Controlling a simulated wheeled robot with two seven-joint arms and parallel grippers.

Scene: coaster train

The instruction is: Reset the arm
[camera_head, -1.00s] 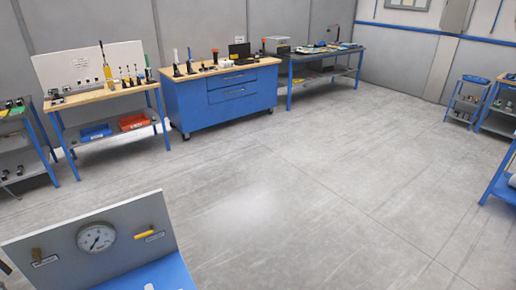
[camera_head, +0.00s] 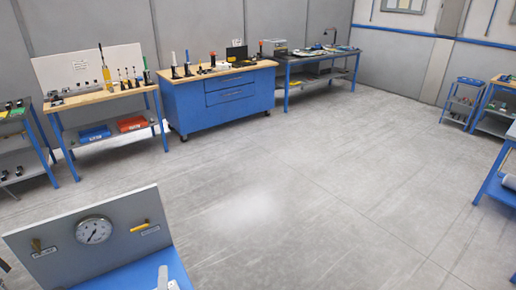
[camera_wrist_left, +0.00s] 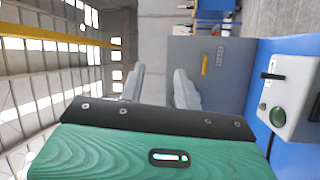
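My left gripper (camera_wrist_left: 160,88) shows in the left wrist view with its two grey fingers apart and nothing between them. In the head view, only a pale grey part of it (camera_head: 163,281) shows at the bottom edge, in front of the blue bench top (camera_head: 135,277). The grey panel (camera_head: 125,214) with a round gauge (camera_head: 94,230) and a yellow handle (camera_head: 140,227) stands upright at the back of that bench. The panel also shows beyond the fingers in the left wrist view (camera_wrist_left: 225,80). My right gripper is in neither view.
A white box with a dark green button (camera_wrist_left: 290,100) sits on the blue surface in the wrist view. In the head view, a blue cabinet (camera_head: 225,105) and workbenches line the walls. The grey floor (camera_head: 300,190) in the middle is clear.

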